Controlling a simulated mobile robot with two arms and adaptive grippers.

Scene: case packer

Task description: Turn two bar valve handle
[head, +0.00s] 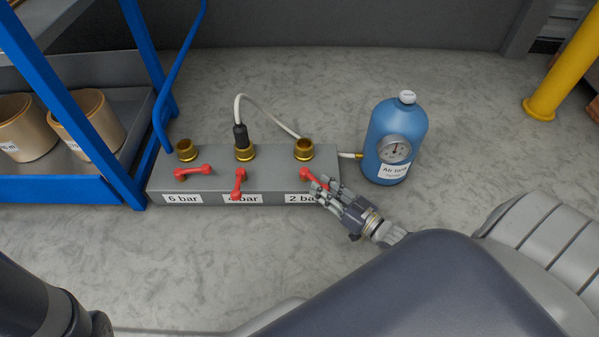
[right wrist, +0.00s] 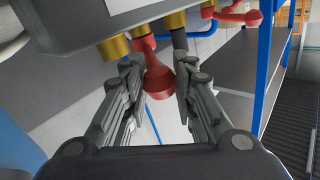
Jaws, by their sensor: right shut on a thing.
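A grey valve block (head: 270,165) carries three red handles, with labels reading 6 bar, 4 bar and a partly covered 2 ba. The two bar handle (head: 307,176) slants down to the right toward my right gripper (head: 322,188). In the right wrist view, the fingers of this gripper (right wrist: 160,82) are shut on the knob end of that red handle (right wrist: 155,75), one finger on each side. The four bar handle (head: 239,183) points toward the front, and the six bar handle (head: 193,171) lies sideways. My left gripper is out of view.
A blue air tank (head: 385,160) with a gauge stands right of the block. A white hose (head: 262,105) arches from a black plug on the middle brass outlet (head: 244,152). A blue-framed rack (head: 75,190) with tan pots stands at left. Floor in front is clear.

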